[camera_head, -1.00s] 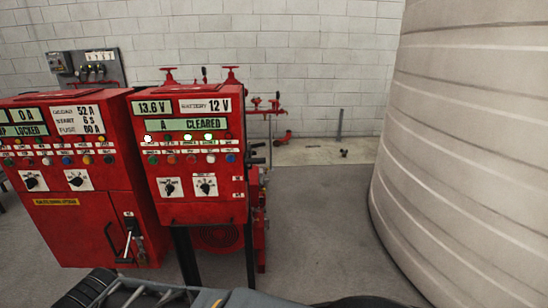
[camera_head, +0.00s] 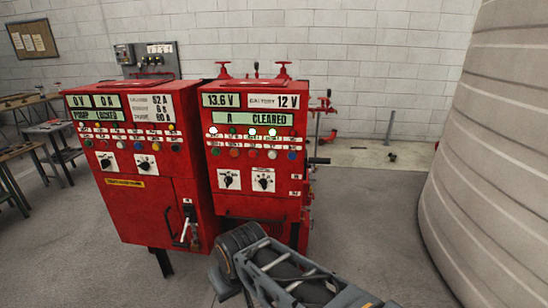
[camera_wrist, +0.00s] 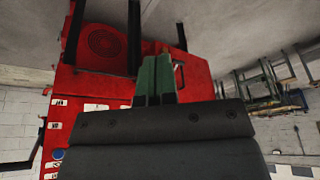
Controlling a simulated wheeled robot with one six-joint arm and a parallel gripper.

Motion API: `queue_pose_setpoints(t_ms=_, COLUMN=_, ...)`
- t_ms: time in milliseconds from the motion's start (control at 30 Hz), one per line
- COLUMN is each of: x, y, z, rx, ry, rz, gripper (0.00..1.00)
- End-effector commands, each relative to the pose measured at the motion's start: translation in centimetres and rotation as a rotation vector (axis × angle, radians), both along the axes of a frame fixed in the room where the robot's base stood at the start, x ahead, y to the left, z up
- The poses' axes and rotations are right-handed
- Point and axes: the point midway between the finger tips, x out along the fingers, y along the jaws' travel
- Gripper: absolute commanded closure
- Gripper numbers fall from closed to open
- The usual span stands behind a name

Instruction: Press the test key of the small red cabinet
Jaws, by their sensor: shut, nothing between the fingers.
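The small red cabinet (camera_head: 255,203) stands right of a larger red cabinet in the head view. Its display reads "A CLEARED", with a row of coloured round keys (camera_head: 252,153) below and two rotary switches under them. The key labels are too small to read, so I cannot tell which is the test key. In the wrist view the small cabinet (camera_wrist: 100,83) appears upside down, with a blue key (camera_wrist: 57,154) at lower left. My gripper (camera_wrist: 154,62) shows its green fingers shut and empty in front of the cabinets; contact cannot be judged.
The larger red cabinet (camera_head: 140,205) with a lever handle stands directly left. A big ribbed pale tank (camera_head: 490,150) is at the right. Tables (camera_head: 55,130) stand at far left. Grey floor (camera_head: 370,215) is clear between cabinet and tank.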

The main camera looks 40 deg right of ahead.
Motion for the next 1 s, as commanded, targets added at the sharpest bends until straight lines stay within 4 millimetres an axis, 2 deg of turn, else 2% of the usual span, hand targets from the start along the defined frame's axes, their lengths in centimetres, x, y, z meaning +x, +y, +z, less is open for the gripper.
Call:
queue_pose_setpoints(t_ms=67, x=0.9, y=-0.2, z=0.3, rx=0.048, ry=-0.01, rz=-0.051, gripper=1.0)
queue_pose_setpoints(t_ms=167, x=3.3, y=-0.6, z=1.2, rx=0.185, ry=-0.046, rz=-0.197, gripper=1.0)
queue_pose_setpoints(t_ms=267, x=7.5, y=-1.9, z=2.9, rx=0.392, ry=-0.117, rz=-0.43, gripper=1.0)
queue_pose_setpoints(t_ms=400, x=13.6, y=-6.4, z=5.6, rx=0.696, ry=-0.249, rz=-0.791, gripper=1.0)
queue_pose_setpoints(t_ms=500, x=16.7, y=-10.5, z=7.2, rx=0.871, ry=-0.341, rz=-1.008, gripper=1.0)
queue_pose_setpoints(t_ms=600, x=18.7, y=-14.6, z=8.4, rx=1.013, ry=-0.423, rz=-1.182, gripper=1.0)
queue_pose_setpoints(t_ms=700, x=19.8, y=-18.1, z=9.2, rx=1.121, ry=-0.49, rz=-1.314, gripper=1.0)
queue_pose_setpoints(t_ms=800, x=20.4, y=-20.8, z=9.7, rx=1.199, ry=-0.539, rz=-1.407, gripper=1.0)
queue_pose_setpoints(t_ms=900, x=20.6, y=-22.4, z=10.0, rx=1.246, ry=-0.57, rz=-1.461, gripper=1.0)
queue_pose_setpoints(t_ms=1000, x=20.7, y=-23.1, z=10.1, rx=1.27, ry=-0.586, rz=-1.488, gripper=1.0)
